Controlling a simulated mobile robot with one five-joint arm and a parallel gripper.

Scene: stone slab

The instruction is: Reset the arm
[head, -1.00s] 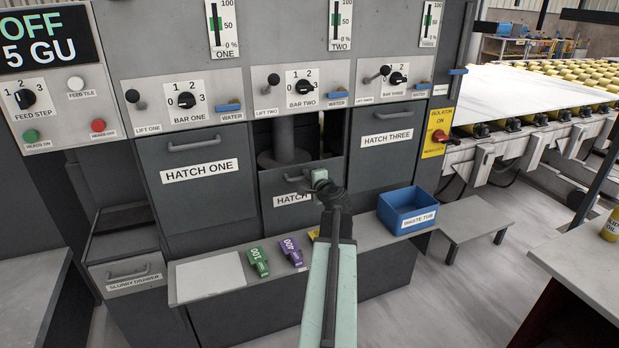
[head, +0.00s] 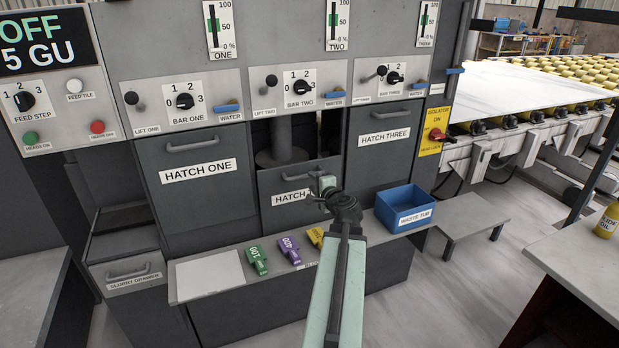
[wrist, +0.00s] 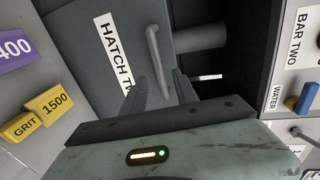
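My gripper (head: 311,197) is in front of the lowered grey hatch two (head: 272,183), and my arm covers part of its label. In the wrist view my gripper (wrist: 160,86) has its two dark fingers apart with nothing held between them. The bar handle (wrist: 158,62) of hatch two lies beyond the gap between the fingers; I cannot tell whether they touch it. The opening above hatch two shows a dark cylinder (head: 283,143).
Below, a ledge holds a green block (head: 256,261), a purple block (head: 290,249), a yellow block (head: 316,236) and a blue waste tub (head: 404,210). Hatch one (head: 195,190) and hatch three (head: 384,150) are shut on either side. A bench (head: 572,248) stands at the right.

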